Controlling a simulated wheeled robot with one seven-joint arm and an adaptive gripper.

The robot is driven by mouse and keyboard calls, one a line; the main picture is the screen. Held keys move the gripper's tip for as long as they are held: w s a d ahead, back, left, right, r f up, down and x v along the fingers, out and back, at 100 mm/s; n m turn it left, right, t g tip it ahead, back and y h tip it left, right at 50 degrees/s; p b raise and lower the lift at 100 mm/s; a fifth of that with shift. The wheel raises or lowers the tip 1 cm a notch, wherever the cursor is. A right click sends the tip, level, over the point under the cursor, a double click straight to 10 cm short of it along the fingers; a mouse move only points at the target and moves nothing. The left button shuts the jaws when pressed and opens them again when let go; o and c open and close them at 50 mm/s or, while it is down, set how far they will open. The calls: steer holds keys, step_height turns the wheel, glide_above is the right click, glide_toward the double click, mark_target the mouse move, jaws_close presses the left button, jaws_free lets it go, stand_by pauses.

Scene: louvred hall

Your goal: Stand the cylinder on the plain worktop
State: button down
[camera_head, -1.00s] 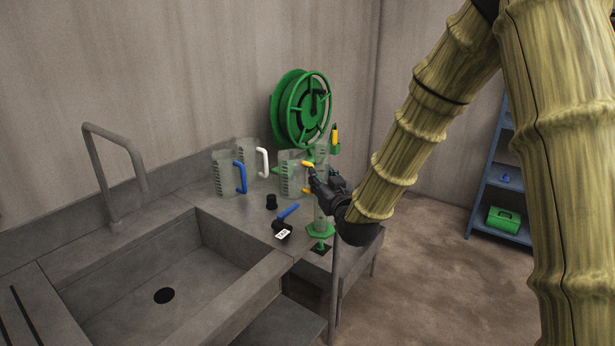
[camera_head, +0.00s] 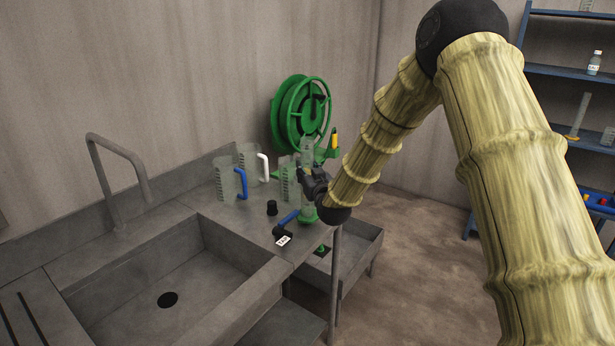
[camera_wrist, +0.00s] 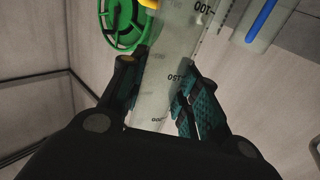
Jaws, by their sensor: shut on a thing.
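Clear jugs with a blue handle (camera_head: 241,184) and a white handle (camera_head: 263,167) stand behind, by a green hose reel (camera_head: 302,112). A black stopper (camera_head: 271,208) and a blue-handled valve (camera_head: 287,219) are close by. A sink (camera_head: 190,275) lies left; a lower tray (camera_head: 350,255) lies right.

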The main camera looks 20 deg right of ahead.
steer(key=shift+f+p, duration=0.35)
steer(key=shift+f, duration=0.95)
steer(key=shift+f, duration=0.2)
steer(key=c, duration=1.1)
jaws_free()
steer(key=shift+o, duration=0.2)
steer(key=shift+r, duration=0.1)
steer(key=shift+r, duration=0.1)
